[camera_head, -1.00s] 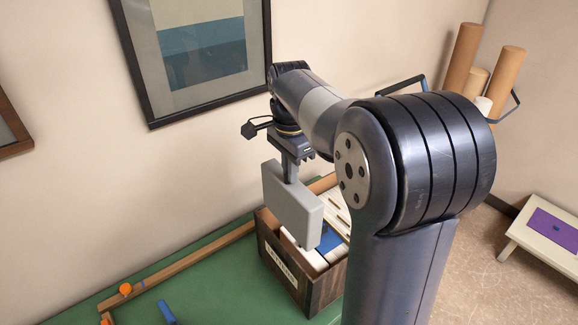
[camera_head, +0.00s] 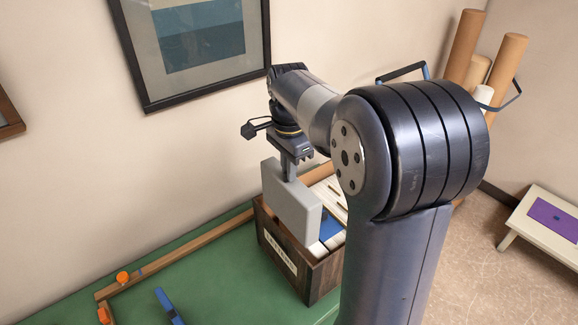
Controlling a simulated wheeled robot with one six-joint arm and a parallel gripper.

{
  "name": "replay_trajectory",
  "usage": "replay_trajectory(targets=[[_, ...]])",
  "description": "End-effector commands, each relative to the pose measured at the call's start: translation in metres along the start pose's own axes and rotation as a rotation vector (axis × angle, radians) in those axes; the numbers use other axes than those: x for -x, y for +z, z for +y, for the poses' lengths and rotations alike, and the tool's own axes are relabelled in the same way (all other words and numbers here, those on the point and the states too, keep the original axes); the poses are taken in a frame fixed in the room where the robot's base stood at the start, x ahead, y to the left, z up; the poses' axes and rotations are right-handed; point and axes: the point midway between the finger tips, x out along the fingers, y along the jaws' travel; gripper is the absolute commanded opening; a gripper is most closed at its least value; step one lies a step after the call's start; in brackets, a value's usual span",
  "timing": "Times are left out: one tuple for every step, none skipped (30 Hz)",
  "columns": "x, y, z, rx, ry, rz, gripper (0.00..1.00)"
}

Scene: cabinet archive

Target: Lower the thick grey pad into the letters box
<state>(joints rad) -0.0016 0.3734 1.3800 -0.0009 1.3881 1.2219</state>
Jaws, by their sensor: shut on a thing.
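The thick grey pad (camera_head: 291,203) hangs upright from my gripper (camera_head: 291,172), which is shut on its top edge. The letters box (camera_head: 289,264) is a dark wooden crate with a pale label on its front, standing on the green surface. The pad is over the box's left part, and its lower edge overlaps the box's rim in the picture. I cannot tell whether it is inside or just above. White and blue items (camera_head: 332,233) fill the visible right part of the box. My arm hides the box's right side, and the pad hides the slot behind it.
A wooden strip (camera_head: 185,256) with orange knobs (camera_head: 123,278) and a blue object (camera_head: 168,305) lie on the green surface (camera_head: 225,290) left of the box. A framed picture (camera_head: 200,40) hangs on the wall behind. Rolled tubes (camera_head: 500,65) stand at right.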

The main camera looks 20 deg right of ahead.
Motion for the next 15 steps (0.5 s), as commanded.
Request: replay_trajectory(targets=[[0.000,0.000,0.000,0.000,0.000,0.000,0.00],[0.000,0.000,0.000,0.000,0.000,0.000,0.00],[0.000,0.000,0.000,0.000,0.000,0.000,0.00],[0.000,0.000,0.000,0.000,0.000,0.000,0.00],[0.000,0.000,0.000,0.000,0.000,0.000,0.00],[0.000,0.000,0.000,0.000,0.000,0.000,0.00],[0.000,0.000,0.000,0.000,0.000,0.000,0.00],[0.000,0.000,0.000,0.000,0.000,0.000,0.00],[-0.001,0.000,0.000,0.000,0.000,0.000,0.00],[-0.003,0.000,0.000,0.000,0.000,0.000,0.00],[-0.005,0.000,0.000,0.000,0.000,0.000,0.00],[-0.008,0.000,0.000,0.000,0.000,0.000,0.00],[-0.011,0.000,0.000,0.000,0.000,0.000,0.00],[-0.014,0.000,0.000,0.000,0.000,0.000,0.00],[-0.017,0.000,0.000,0.000,0.000,0.000,0.00]])
